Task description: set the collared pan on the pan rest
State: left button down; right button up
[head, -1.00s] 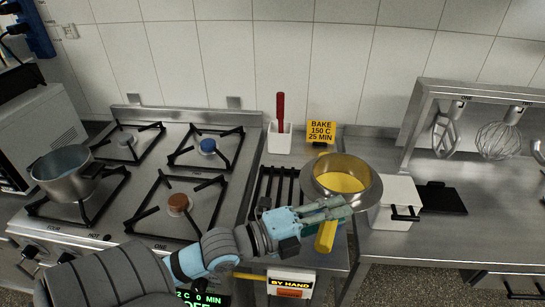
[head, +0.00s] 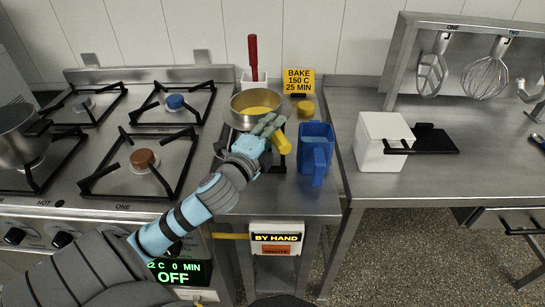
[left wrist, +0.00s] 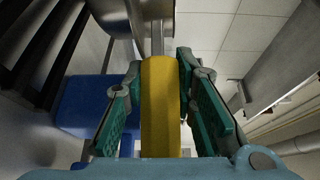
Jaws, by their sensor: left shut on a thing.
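The steel pan (head: 255,109), with a wide rim and yellow inside, is over the pan rest area right of the stove. My left gripper (head: 272,128) is shut on its yellow handle (head: 282,141). In the left wrist view the yellow handle (left wrist: 160,110) lies between the two fingers, with part of the pan (left wrist: 112,14) above. The pan rest (head: 222,143), a black barred grate, is mostly hidden by the pan and my arm; black bars also show in the left wrist view (left wrist: 62,55). I cannot tell whether the pan touches it. My right gripper is not in view.
A blue jug (head: 316,150) stands close to the right of the handle. A white holder with a red-handled tool (head: 253,55) and a yellow BAKE sign (head: 298,80) are behind the pan. A white box (head: 382,140) stands farther right.

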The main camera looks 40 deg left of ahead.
pick_arm(q)
notch_tip(320, 180, down, 6)
jog(key=shift+d+r+b, duration=0.1)
jog(key=shift+b, duration=0.95)
jog(key=shift+s, duration=0.1)
jog(key=c, duration=1.3)
grip_release()
jog(key=s, duration=0.4)
jog(key=s+d, duration=0.1)
jog(key=s, duration=0.3)
jog(key=s+d, duration=0.1)
jog(key=s, duration=0.2)
jog(key=shift+s+d+r+p, duration=0.1)
jog(key=shift+s+d+p, duration=0.05)
jog(key=shift+s+p, duration=0.25)
